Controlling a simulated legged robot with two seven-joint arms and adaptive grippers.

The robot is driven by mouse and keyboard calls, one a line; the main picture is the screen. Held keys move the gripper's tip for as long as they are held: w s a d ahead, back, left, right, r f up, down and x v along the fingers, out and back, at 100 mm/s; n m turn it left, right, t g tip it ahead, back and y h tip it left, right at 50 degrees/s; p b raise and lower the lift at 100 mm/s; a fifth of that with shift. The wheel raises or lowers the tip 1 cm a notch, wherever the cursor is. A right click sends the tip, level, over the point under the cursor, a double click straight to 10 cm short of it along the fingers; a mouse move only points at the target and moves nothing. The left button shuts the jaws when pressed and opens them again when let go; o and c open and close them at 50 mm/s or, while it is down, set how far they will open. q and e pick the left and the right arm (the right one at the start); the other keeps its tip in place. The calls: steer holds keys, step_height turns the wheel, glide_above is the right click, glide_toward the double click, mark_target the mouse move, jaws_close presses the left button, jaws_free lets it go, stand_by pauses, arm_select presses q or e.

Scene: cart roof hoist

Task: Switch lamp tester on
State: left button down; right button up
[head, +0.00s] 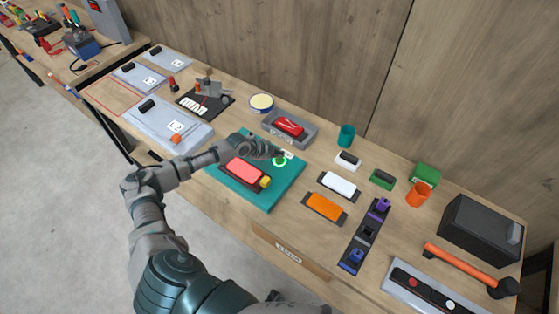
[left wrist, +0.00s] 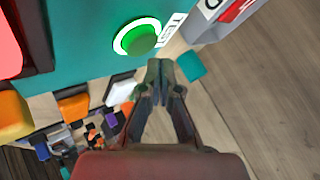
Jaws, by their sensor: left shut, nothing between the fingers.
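The lamp tester is a teal board (head: 262,197) on the workbench, with a red block (head: 243,171) and a yellow-orange piece (head: 265,182) on it. A round green button (head: 280,161) with a pale ring sits near its far edge, beside a white label. In the left wrist view the green button (left wrist: 137,38) is large, just left of and beyond my fingertips. My left gripper (left wrist: 161,66) is shut and empty, beside the button; I cannot tell whether it touches the board. In the head view the left gripper (head: 277,151) is just above the button. My right gripper is out of view.
A grey tray with a red item (head: 308,138) stands behind the board. White (head: 340,184) and orange (head: 325,207) blocks lie to its right. An orange-handled hammer (head: 460,258) and dark box (head: 484,230) are at far right. A wooden wall bounds the back.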

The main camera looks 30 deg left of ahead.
mark_target(278, 160)
arm_select(q)
steer(key=shift+r+p, duration=0.45)
steer(key=shift+r, duration=0.05)
step_height(278, 160, up, 5)
steer(key=p, duration=0.4)
steer(key=shift+a, duration=0.1)
